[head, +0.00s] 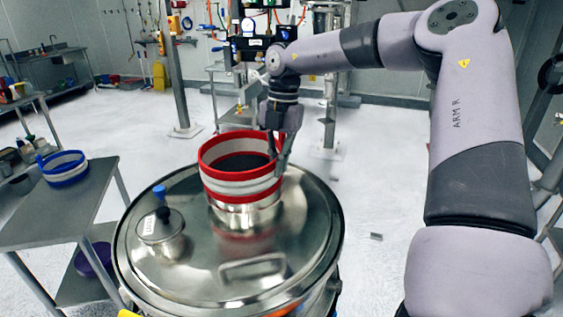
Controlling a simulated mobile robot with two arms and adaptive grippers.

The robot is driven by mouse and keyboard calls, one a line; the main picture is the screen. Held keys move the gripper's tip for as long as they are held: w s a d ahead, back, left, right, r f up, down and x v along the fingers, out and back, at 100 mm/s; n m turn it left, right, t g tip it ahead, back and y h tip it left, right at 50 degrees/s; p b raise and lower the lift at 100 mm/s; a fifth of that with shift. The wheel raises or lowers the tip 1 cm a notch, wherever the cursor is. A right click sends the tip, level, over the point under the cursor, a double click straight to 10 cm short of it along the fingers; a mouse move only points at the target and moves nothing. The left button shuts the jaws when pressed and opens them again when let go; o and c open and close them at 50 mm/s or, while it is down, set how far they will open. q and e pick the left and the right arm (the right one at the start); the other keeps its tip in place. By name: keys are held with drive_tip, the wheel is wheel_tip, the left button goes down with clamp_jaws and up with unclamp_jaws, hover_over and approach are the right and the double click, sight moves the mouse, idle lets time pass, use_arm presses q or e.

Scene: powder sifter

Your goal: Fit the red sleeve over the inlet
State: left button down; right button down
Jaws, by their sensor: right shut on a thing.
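The red sleeve (237,190), red with a pale middle band, stands upright at the metal inlet (243,215) on the sifter's round steel lid (190,268). The inlet's lower part shows below the sleeve's lower edge. I cannot tell how far the sleeve reaches down around it. My right gripper (278,172) comes down from above and is shut on the sleeve's right side wall. My left gripper is not in view.
A capped port (160,232) with a blue knob stands on the lid's left. A handle (252,268) is at the lid's front. A blue banded ring (65,170) lies on the side table (70,212) at left.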

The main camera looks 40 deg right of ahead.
drive_tip(key=shift+w+a+n+y+p, duration=0.1)
drive_tip(key=shift+a+n+y+p, duration=0.2)
drive_tip(key=shift+a+y, duration=0.1)
idle(0.5)
